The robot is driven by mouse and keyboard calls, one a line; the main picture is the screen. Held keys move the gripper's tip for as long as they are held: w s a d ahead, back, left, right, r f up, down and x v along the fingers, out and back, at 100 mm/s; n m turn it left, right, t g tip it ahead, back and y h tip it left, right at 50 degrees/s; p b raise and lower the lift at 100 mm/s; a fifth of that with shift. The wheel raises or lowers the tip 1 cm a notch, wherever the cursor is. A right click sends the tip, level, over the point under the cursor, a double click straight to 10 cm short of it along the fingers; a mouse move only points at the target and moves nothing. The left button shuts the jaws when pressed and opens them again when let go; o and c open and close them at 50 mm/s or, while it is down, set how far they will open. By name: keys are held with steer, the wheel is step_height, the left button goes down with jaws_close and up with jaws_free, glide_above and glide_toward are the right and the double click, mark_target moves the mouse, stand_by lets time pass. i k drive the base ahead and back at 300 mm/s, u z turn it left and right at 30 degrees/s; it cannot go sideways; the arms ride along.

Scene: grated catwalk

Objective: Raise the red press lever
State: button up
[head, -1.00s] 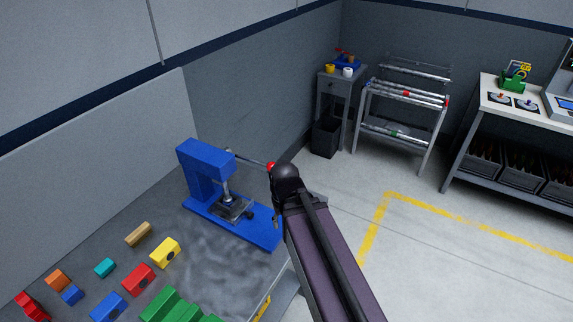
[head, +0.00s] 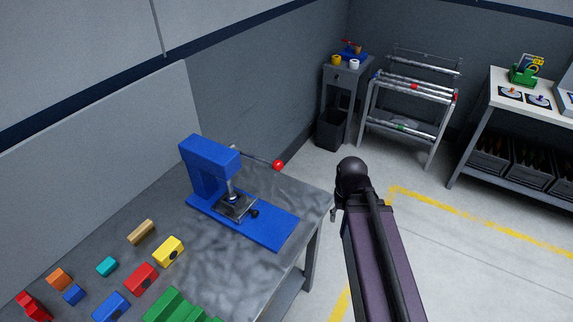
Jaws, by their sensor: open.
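The blue press (head: 206,172) stands on the grey workbench at the centre left of the head view. Its lever (head: 256,158) sticks out to the right from behind the press head and slopes slightly down in the picture. The lever ends in a red ball (head: 278,165). My arm rises from the bottom edge, and its dark rounded end is to the right of the red ball, clear of it. My gripper's fingers are not visible; the arm hides what is behind it. Nothing is seen touching the lever.
Coloured blocks, including a yellow one (head: 168,251) and a red one (head: 141,278), lie on the bench (head: 283,196) in front of the press. A wall panel is behind. A pipe rack (head: 409,105) and a grey stand (head: 341,92) are farther back. Open floor lies to the right.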

mark_target(278, 166)
steer(key=z, duration=0.15)
steer(key=k, duration=1.45)
steer(key=u, duration=0.75)
steer(key=i, duration=1)
steer(key=u, duration=0.05)
